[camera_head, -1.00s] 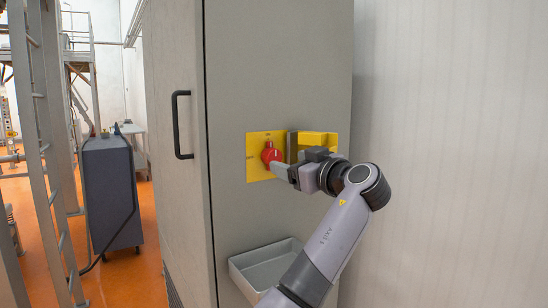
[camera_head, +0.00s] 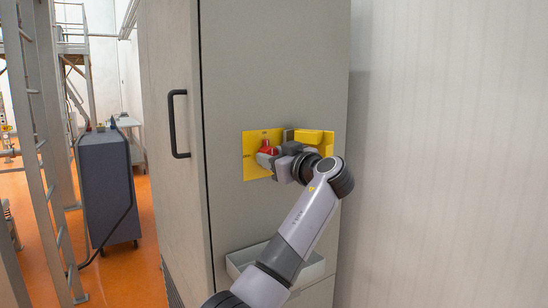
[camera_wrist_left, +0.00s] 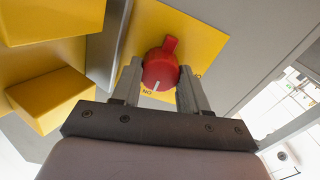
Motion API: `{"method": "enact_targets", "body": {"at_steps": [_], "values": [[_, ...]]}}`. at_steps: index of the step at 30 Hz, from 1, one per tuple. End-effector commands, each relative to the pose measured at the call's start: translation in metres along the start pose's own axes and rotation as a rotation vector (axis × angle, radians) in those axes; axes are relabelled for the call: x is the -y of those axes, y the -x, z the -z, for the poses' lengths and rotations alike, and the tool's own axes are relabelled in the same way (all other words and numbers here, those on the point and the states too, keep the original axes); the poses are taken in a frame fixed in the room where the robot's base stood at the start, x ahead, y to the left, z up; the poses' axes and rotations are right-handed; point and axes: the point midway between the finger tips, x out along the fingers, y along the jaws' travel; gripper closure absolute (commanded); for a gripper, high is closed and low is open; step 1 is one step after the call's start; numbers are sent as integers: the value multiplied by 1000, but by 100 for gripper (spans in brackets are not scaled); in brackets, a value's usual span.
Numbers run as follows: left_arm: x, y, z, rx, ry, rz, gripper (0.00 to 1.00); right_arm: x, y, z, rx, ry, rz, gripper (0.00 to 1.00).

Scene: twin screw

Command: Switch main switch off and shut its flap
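The main switch is a red rotary knob (camera_head: 267,147) on a yellow plate (camera_head: 250,166) on the grey cabinet front. In the left wrist view, the knob (camera_wrist_left: 160,68) has its white mark beside the "ON" lettering. The yellow box-shaped flap (camera_head: 309,136) stands open to the right of the knob; it also shows at the left of the wrist view (camera_wrist_left: 50,100). My left gripper (camera_wrist_left: 160,72) is open, with one finger on each side of the knob; whether the fingers touch it is unclear. It partly hides the plate in the head view. My right gripper is out of view.
A grey tray (camera_head: 236,267) juts from the cabinet below the switch, partly behind my left arm. The cabinet has a black handle (camera_head: 172,124) at the left. A dark cart (camera_head: 107,188) and metal ladder frames stand farther left. A bare wall is on the right.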

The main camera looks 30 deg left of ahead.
Motion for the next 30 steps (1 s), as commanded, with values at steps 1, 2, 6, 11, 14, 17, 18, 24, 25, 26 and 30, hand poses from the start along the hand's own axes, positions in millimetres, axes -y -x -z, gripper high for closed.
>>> {"method": "enact_targets", "body": {"at_steps": [1,2,6,11,14,17,18,24,25,26,30], "values": [[0,0,0,0,0,0,87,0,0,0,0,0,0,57],[0,0,0,0,1,0,87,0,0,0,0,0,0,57],[0,0,-1,-1,17,0,87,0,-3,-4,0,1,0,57],[1,0,-4,-1,74,0,87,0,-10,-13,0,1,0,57],[1,0,-4,-2,135,0,87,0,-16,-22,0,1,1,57],[2,0,-5,-2,212,0,87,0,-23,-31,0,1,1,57],[2,0,-6,-1,246,0,87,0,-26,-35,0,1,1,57],[1,1,-4,-1,434,-1,87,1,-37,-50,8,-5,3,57],[1,1,-4,0,462,-1,87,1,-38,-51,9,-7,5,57],[1,1,-4,0,490,-1,87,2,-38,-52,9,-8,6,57],[1,1,-3,-1,623,-1,87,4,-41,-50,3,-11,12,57]]}}
